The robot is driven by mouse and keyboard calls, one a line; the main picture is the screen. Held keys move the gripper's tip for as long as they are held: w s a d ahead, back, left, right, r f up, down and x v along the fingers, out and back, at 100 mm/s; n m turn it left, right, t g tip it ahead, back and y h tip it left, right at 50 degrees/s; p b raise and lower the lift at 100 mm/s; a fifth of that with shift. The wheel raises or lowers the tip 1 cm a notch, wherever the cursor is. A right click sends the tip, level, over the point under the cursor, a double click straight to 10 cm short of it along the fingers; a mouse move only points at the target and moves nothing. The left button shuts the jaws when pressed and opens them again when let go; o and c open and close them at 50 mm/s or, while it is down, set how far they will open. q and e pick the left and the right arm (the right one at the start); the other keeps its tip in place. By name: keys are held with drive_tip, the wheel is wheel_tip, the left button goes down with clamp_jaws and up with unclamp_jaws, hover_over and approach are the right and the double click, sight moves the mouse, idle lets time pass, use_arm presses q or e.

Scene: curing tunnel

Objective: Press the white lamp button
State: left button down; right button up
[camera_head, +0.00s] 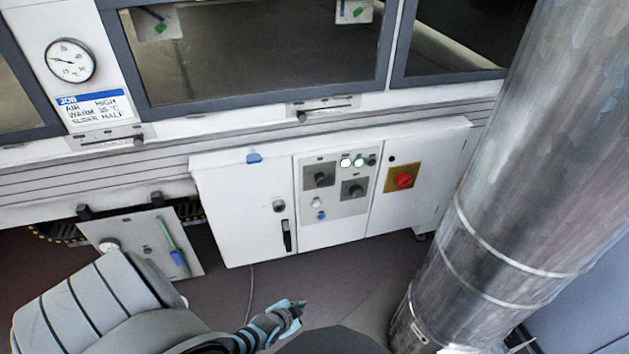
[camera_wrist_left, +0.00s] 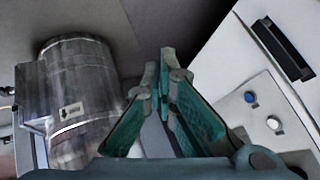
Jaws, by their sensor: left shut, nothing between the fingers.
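The control panel (camera_head: 336,188) is set in the white cabinet. A round white button (camera_head: 316,202) sits on its lower left, just above a blue button (camera_head: 321,216). In the left wrist view the white button (camera_wrist_left: 273,122) and the blue button (camera_wrist_left: 250,97) show at the right. A white lamp (camera_head: 346,162) and a greenish lamp (camera_head: 359,162) glow at the panel's top. My left gripper (camera_head: 299,308) is shut and empty, below and apart from the cabinet in the head view. Its closed fingertips (camera_wrist_left: 165,58) point away from both buttons. My right gripper is not in view.
A red knob on a yellow plate (camera_head: 403,180) is right of the panel. A black door handle (camera_head: 287,236) is left of it. A big metal duct (camera_head: 500,190) stands at the right. An open flap (camera_head: 145,243) hangs at the left. Floor shows below the cabinet.

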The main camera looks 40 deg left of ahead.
sight(316, 204)
use_arm(q)
drive_tip(key=w+a+r+m+t+b, duration=0.2)
drive_tip(key=w+r, duration=0.4)
drive_tip(key=w, duration=0.3)
drive_tip(key=w+a+r+m+t+y+b, duration=0.1)
drive_tip(key=w+r+t+b, duration=0.4)
drive_tip(key=w, duration=0.5)
drive_tip(key=shift+w+a+r+m+y, duration=0.3)
drive_tip(key=shift+a+r+m, duration=0.3)
drive_tip(key=shift+a+m, duration=0.3)
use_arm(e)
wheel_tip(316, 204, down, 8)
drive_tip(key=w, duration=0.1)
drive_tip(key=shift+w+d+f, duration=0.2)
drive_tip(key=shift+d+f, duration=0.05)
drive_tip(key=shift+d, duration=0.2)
use_arm(q)
drive_tip(key=shift+a, duration=0.1)
